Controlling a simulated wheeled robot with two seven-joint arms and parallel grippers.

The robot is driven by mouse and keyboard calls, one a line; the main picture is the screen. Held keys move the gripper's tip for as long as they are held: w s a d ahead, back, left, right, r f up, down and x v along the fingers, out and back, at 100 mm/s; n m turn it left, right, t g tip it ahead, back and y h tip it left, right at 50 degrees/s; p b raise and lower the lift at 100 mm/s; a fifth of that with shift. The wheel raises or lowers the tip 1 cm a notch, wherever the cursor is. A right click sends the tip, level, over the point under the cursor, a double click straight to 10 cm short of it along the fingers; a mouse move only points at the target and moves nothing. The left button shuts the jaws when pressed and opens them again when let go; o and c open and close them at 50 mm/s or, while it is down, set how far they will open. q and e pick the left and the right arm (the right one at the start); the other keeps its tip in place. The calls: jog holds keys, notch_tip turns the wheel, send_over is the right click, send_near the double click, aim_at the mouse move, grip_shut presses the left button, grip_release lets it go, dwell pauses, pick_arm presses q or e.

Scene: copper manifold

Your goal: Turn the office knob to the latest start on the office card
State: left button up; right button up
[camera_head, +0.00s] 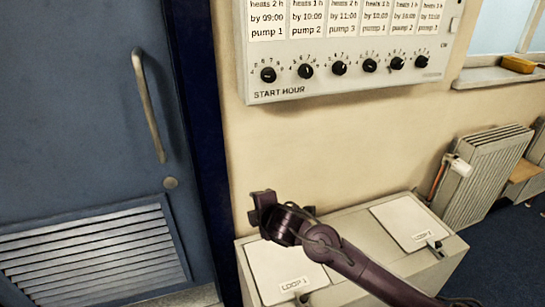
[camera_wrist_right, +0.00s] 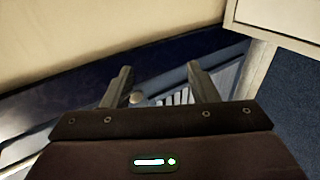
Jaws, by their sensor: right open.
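A pale control panel (camera_head: 350,84) hangs on the wall in the head view, with a row of black knobs labelled START HOUR, including the leftmost knob (camera_head: 269,75), the third knob (camera_head: 339,68) and the rightmost knob (camera_head: 421,61). White cards such as the leftmost card (camera_head: 268,22) sit above them, with heating hours, a "by" time and a pump number. The card tops are cut off, so I cannot tell which is the office card. My right gripper (camera_head: 262,208) is below the panel's left end, apart from it. It is open and empty in the right wrist view (camera_wrist_right: 158,72).
A blue door (camera_head: 75,100) with a handle (camera_head: 148,105) is at left, a radiator (camera_head: 485,175) at right. The wall between panel and boxes is clear.

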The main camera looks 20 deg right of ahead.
notch_tip(320, 180, up, 18)
jog(key=w+d+n+t, duration=0.1)
jog(key=w+n+t, duration=0.25)
jog(key=n, duration=0.65)
jog(key=n+t+b, duration=0.1)
jog(key=n+t, duration=0.2)
jog(key=n, duration=0.4)
send_near(270, 77)
jog(key=shift+h, duration=0.4)
jog(key=w, duration=0.4)
jog(key=w+p, duration=0.1)
jog(key=w, duration=0.3)
jog(key=shift+w+a, duration=0.2)
jog(key=shift+a, duration=0.05)
jog(key=shift+c, duration=0.4)
jog(key=c, duration=0.9)
